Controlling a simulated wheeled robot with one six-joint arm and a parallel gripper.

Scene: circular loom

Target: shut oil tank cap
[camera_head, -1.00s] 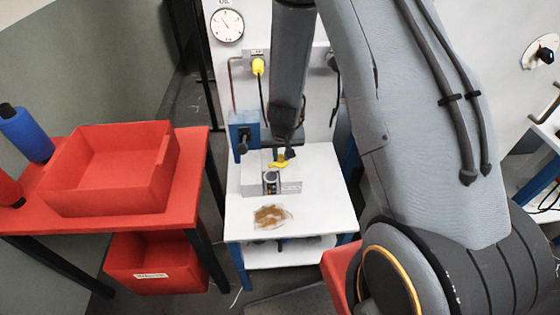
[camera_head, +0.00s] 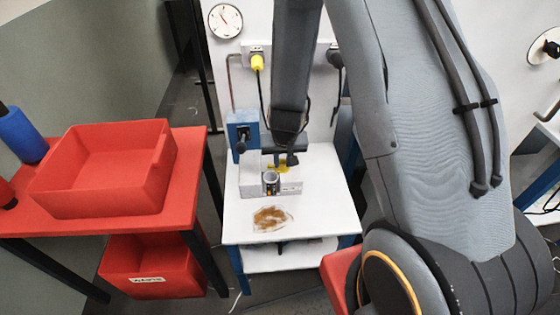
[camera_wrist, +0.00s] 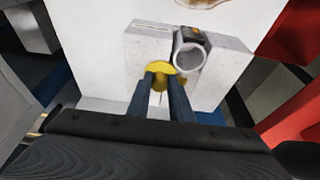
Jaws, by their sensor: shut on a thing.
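The oil tank (camera_head: 290,186) is a pale grey block on the white table, and it also shows in the wrist view (camera_wrist: 222,68). The yellow cap (camera_wrist: 161,70) lies at the tank's top, beside a short open grey tube (camera_wrist: 188,52). My gripper (camera_wrist: 161,80) has its two dark fingers at the cap, shut on it. In the head view my gripper (camera_head: 281,163) is above the tank and partly hides the yellow cap (camera_head: 279,168). Whether the cap is fully seated cannot be told.
A brown oil stain (camera_head: 271,218) lies on the white table (camera_head: 325,215) in front of the tank. A blue box (camera_head: 243,130) stands behind the tank at left. A red table with a red bin (camera_head: 105,165) is to the left. A gauge (camera_head: 225,21) hangs on the wall.

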